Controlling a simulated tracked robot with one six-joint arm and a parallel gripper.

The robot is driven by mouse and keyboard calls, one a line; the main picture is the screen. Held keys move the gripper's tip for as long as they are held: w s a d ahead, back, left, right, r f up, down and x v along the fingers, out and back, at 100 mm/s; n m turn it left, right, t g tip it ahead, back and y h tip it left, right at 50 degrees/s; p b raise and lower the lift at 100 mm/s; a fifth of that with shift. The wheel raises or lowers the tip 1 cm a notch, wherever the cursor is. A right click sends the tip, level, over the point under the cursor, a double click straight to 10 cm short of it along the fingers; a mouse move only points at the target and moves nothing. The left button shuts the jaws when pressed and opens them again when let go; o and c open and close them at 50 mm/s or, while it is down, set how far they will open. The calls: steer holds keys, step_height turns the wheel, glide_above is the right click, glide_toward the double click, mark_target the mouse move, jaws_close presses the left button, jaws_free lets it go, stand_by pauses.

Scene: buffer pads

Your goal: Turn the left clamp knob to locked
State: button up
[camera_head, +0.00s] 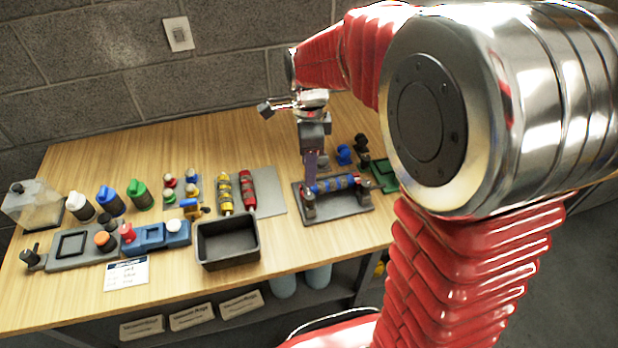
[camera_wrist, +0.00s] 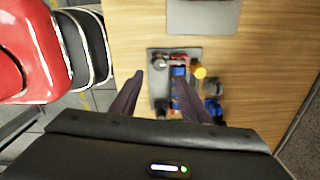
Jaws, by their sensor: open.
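The clamp fixture, a grey plate (camera_head: 340,216) bearing a blue banded cylinder (camera_head: 333,184), lies on the table in the head view. The left clamp (camera_head: 308,206) is a small grey post at the cylinder's left end; a similar right clamp (camera_head: 363,194) stands at the other end. My gripper (camera_head: 311,178) points down just behind the left clamp. In the wrist view my gripper (camera_wrist: 158,74) is open and empty, with the left clamp (camera_wrist: 160,60) seen just beyond and between its fingertips. The knob's setting is too small to read.
Blue (camera_head: 344,154) and green (camera_head: 384,175) items stand right of and behind the fixture. A grey mat (camera_head: 268,190) with yellow and red cylinders lies to its left, beside a black open bin (camera_head: 228,243). The table front between bin and fixture is clear.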

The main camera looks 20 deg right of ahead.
step_height(320, 180, up, 4)
steer(key=shift+f, duration=0.1)
stand_by(0.6)
steer(key=s+r+n+t, duration=0.2)
steer(key=s+r+n, duration=0.1)
steer(key=s+n, duration=0.6)
steer(key=s+r+n+t, duration=0.3)
steer(key=s+n, duration=0.6)
steer(key=n, duration=0.2)
steer(key=shift+s+d+t, duration=0.15)
steer(key=shift+d+t, duration=0.15)
steer(key=shift+d, duration=0.05)
steer(key=shift+c, duration=0.7)
